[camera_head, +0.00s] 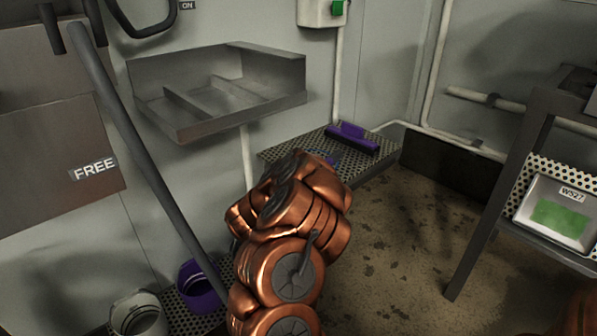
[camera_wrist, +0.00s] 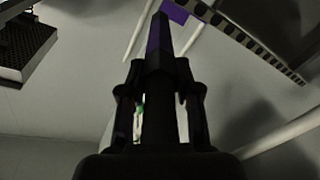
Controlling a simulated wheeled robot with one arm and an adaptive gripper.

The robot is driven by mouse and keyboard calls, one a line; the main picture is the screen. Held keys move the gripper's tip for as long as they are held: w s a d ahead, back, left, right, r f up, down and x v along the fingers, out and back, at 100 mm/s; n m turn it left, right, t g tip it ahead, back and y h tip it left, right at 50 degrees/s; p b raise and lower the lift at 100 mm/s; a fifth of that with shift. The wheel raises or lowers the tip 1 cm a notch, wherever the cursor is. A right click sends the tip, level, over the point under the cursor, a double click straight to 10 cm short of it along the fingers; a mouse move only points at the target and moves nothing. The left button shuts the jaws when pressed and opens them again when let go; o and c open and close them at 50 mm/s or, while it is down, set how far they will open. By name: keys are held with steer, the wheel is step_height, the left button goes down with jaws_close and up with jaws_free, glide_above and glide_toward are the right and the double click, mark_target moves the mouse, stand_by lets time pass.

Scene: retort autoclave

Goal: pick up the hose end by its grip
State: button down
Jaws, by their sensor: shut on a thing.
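My gripper (camera_wrist: 159,80) shows in the wrist view with its two dark fingers shut on a narrow dark piece with a purple side (camera_wrist: 153,40). This looks like the hose end held by its grip, but the picture is too dark to show its full shape. The piece points away from the palm, between and beyond the fingertips. In the head view my copper-coloured arm hides the gripper. A small blue-purple bit (camera_head: 331,162) shows just past my arm at the perforated shelf; I cannot tell what it belongs to.
A perforated shelf (camera_head: 285,148) carries a purple block (camera_head: 352,138). A purple bucket (camera_head: 200,286) and a pale bucket (camera_head: 138,315) stand lower left. A rack (camera_head: 500,195) holds a tray marked W527 (camera_head: 556,212). Floor between is clear.

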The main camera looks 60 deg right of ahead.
steer(key=s+a+r+p, duration=0.1)
steer(key=s+a+p, duration=0.3)
steer(key=s+p, duration=0.3)
steer(key=shift+s+a+p, duration=0.25)
steer(key=shift+a+p, duration=0.1)
steer(key=shift+p, duration=0.35)
steer(key=shift+r, duration=0.1)
